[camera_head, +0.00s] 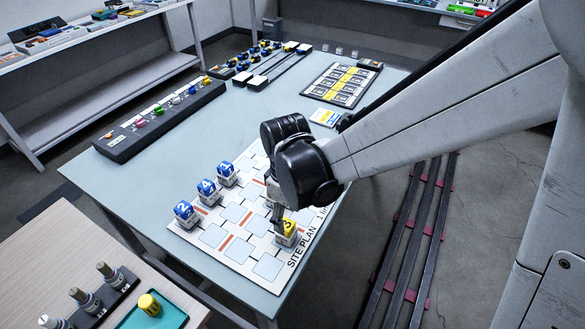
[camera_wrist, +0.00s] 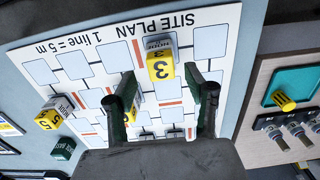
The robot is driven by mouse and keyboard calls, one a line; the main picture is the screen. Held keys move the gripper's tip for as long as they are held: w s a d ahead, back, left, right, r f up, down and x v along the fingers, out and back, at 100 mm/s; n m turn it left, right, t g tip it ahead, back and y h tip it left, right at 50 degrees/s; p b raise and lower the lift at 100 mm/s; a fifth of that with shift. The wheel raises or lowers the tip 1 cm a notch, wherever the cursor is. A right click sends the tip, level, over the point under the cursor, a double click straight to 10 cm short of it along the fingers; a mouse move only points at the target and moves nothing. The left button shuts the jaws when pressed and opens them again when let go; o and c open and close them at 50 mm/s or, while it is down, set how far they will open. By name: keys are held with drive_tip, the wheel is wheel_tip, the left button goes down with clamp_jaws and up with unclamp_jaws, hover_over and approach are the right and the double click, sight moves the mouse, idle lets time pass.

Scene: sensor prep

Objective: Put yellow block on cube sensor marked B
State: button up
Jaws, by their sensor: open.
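A yellow-topped cube marked 3 (camera_head: 287,229) sits on the site plan board (camera_head: 267,268) near its lower right. It also shows in the wrist view (camera_wrist: 160,66). My gripper (camera_head: 278,215) is just over this cube. In the wrist view its fingers (camera_wrist: 170,85) are apart, with the cube near and between their tips; I cannot tell whether they touch it. Another yellow-and-white cube marked 5 (camera_wrist: 49,117) is at the left of the wrist view. I can read no cube marked B.
Blue-topped cubes marked 2 (camera_head: 185,213), 4 (camera_head: 208,191) and 1 (camera_head: 226,172) stand along the board's left side. A green block (camera_wrist: 63,149) is at the wrist view's lower left. A black rack with coloured pieces (camera_head: 160,120) and a black-framed panel (camera_head: 342,84) lie farther back.

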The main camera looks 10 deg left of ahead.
sight(287, 225)
wheel_tip(287, 225, up, 7)
drive_tip(key=s+d+r+m+t, duration=0.2)
drive_tip(key=d+r+m, duration=0.1)
drive_tip(key=d, duration=0.6)
drive_tip(key=s+d+r+m+t, duration=0.2)
drive_tip(key=d+m, duration=0.4)
drive_tip(key=d, duration=0.3)
drive_tip(key=s+d+r+m+t, duration=0.3)
drive_tip(key=d+r, duration=0.3)
drive_tip(key=d, duration=0.3)
drive_tip(key=shift+s+d+m+p, duration=0.2)
drive_tip(key=shift+s+m+p, duration=0.2)
drive_tip(key=shift+m, duration=0.4)
drive_tip(key=shift+c, duration=0.2)
